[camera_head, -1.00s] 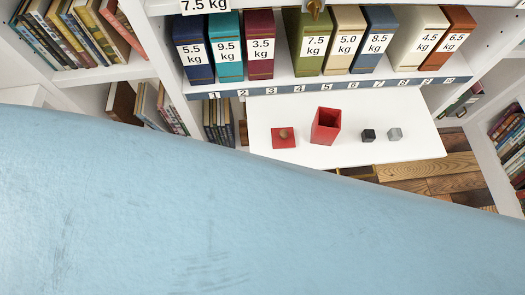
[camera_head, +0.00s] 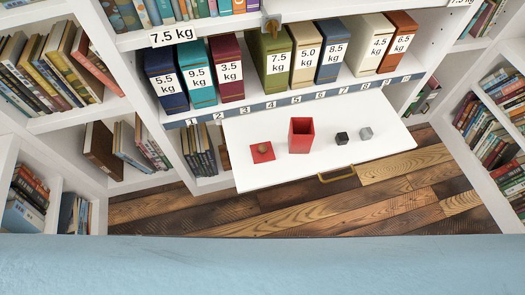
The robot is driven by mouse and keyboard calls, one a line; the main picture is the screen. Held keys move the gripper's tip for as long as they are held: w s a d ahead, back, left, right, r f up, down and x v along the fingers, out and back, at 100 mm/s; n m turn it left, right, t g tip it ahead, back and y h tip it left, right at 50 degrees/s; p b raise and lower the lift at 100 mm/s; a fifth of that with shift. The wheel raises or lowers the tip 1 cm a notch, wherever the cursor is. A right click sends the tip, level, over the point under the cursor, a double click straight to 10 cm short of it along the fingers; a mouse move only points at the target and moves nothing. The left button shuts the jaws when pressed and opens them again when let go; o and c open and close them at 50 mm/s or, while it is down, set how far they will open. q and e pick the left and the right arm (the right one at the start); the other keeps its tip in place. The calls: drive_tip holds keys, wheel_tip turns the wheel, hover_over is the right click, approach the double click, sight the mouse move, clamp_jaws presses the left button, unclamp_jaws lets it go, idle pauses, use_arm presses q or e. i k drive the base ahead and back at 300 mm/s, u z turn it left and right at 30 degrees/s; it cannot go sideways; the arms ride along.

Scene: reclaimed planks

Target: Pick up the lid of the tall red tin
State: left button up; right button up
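The tall red tin (camera_head: 301,136) stands upright and open-topped on a white pull-out board (camera_head: 243,177). A flat square red lid with a small brown knob (camera_head: 262,153) lies on the board to the left of the tin, apart from it. Neither of my grippers is in the head view.
A black cube (camera_head: 342,138) and a grey cube (camera_head: 366,133) sit right of the tin. The board has a brass handle (camera_head: 336,174) at its front. Above is a numbered shelf edge (camera_head: 290,101) with several weight-labelled boxes. A light blue surface (camera_head: 260,264) fills the bottom.

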sight(264, 152)
drive_tip(key=u, duration=2)
drive_tip(key=k, duration=0.95)
drive_tip(key=z, duration=0.45)
